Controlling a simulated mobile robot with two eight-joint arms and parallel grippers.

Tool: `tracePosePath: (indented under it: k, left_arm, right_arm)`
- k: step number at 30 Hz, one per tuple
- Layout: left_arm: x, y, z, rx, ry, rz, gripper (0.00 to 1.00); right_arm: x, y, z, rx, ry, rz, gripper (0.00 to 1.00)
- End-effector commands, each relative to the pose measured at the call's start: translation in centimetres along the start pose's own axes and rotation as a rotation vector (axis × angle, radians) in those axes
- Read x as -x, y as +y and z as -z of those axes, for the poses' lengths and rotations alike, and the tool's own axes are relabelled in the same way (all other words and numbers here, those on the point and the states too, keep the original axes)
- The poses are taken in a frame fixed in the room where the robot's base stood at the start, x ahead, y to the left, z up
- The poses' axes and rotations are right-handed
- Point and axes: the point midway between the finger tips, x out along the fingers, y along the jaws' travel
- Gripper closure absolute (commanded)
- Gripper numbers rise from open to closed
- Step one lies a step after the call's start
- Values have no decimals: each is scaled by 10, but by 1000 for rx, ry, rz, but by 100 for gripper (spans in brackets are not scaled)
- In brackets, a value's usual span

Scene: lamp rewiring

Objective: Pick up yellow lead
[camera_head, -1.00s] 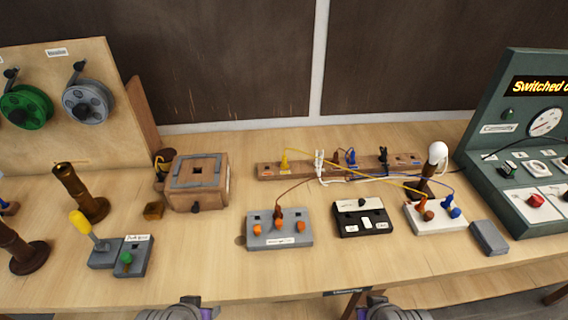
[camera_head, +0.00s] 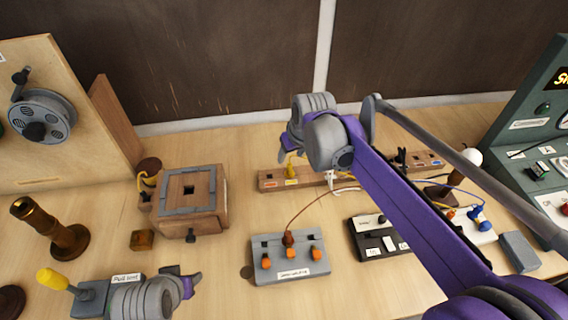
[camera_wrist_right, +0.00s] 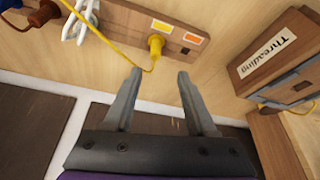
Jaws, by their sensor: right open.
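The yellow lead's plug (camera_head: 291,168) stands in the left end of the wooden socket strip (camera_head: 268,181) at the back of the bench. In the right wrist view the yellow plug (camera_wrist_right: 156,44) lies just beyond my fingertips, with its thin cable running off to the upper left. My right gripper (camera_wrist_right: 159,73) is open and empty, its fingers roughly either side of the line to the plug, not touching it. In the head view my right gripper (camera_head: 288,147) is over the plug and partly hides it. My left gripper (camera_head: 188,283) is low at the front left; its jaws are unclear.
A wooden box (camera_head: 190,190) stands left of the strip.

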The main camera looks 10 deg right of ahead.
Motion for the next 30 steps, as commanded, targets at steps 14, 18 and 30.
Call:
tracePosePath:
  k: [14, 18, 30]
  left_arm:
    - [-2, 0, -2, 0, -1, 0, 50]
    - [-1, 0, -1, 0, -1, 0, 50]
    - [-2, 0, -2, 0, -1, 0, 50]
  right_arm:
    - [-57, 6, -3, -2, 1, -1, 43]
    - [-78, 9, -4, -2, 1, -1, 43]
    - [-91, 8, -5, -1, 1, -1, 47]
